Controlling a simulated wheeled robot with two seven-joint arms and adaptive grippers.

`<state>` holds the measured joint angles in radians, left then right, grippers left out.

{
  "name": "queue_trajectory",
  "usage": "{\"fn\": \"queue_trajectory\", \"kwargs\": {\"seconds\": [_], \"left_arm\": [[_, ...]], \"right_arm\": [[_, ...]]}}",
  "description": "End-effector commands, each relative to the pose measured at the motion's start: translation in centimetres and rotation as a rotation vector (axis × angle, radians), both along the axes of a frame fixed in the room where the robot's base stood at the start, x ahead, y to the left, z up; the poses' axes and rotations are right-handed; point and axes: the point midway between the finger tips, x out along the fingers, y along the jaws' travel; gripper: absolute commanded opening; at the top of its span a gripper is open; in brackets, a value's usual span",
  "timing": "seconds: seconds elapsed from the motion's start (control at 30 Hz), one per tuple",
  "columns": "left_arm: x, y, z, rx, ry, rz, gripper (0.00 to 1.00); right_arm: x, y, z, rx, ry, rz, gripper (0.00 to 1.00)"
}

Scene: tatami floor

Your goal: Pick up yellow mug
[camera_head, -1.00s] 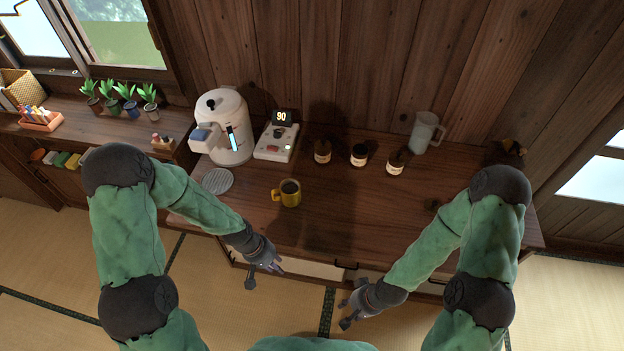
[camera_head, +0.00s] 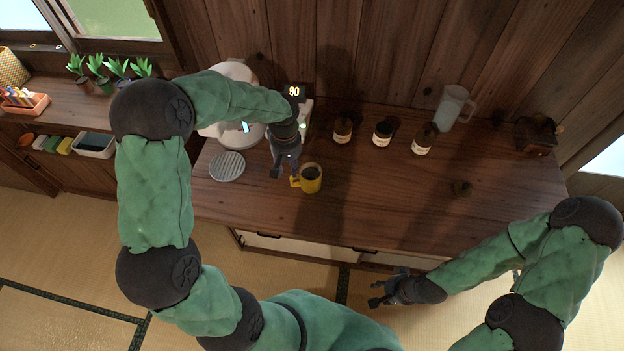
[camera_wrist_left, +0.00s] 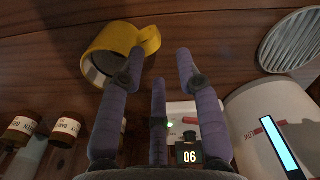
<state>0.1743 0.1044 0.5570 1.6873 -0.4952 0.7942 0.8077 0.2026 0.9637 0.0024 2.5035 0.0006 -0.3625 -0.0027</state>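The yellow mug (camera_head: 311,180) stands upright on the wooden counter with dark contents, its handle pointing left. My left gripper (camera_head: 284,170) is just left of the mug, above the counter, close to the handle. In the left wrist view the yellow mug (camera_wrist_left: 108,55) lies beyond the fingers, its handle between the spread fingertips. My left gripper (camera_wrist_left: 158,70) is open there, and no contact with the mug can be made out. My right gripper (camera_head: 376,292) is over the floor in front of the counter, holding nothing visible; its fingers look apart.
Several brown bottles (camera_head: 382,134), a clear pitcher (camera_head: 452,107) and a grinder (camera_head: 536,135) are to the right. The front counter is mostly clear.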

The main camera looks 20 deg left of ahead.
Motion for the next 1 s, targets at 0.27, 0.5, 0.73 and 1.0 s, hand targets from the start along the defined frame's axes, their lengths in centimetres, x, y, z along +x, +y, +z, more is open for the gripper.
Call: {"fn": "queue_trajectory", "kwargs": {"seconds": [0.27,0.5,0.73,1.0], "left_arm": [[0.0,0.0,-3.1,-0.001,-0.001,0.001,0.34],[-0.1,-0.3,-5.7,-0.001,0.002,-0.001,0.34],[0.0,-0.3,-8.1,-0.001,-0.001,-0.001,0.34],[0.0,-0.3,-8.0,-0.001,-0.001,0.0,0.15]], "right_arm": [[0.0,0.0,-0.8,0.0,0.0,0.0,0.4],[0.0,0.0,-1.9,0.0,0.0,0.0,0.4],[0.0,0.0,-2.5,0.0,0.0,0.0,0.4],[0.0,0.0,-2.4,0.0,0.0,0.0,0.4]]}}
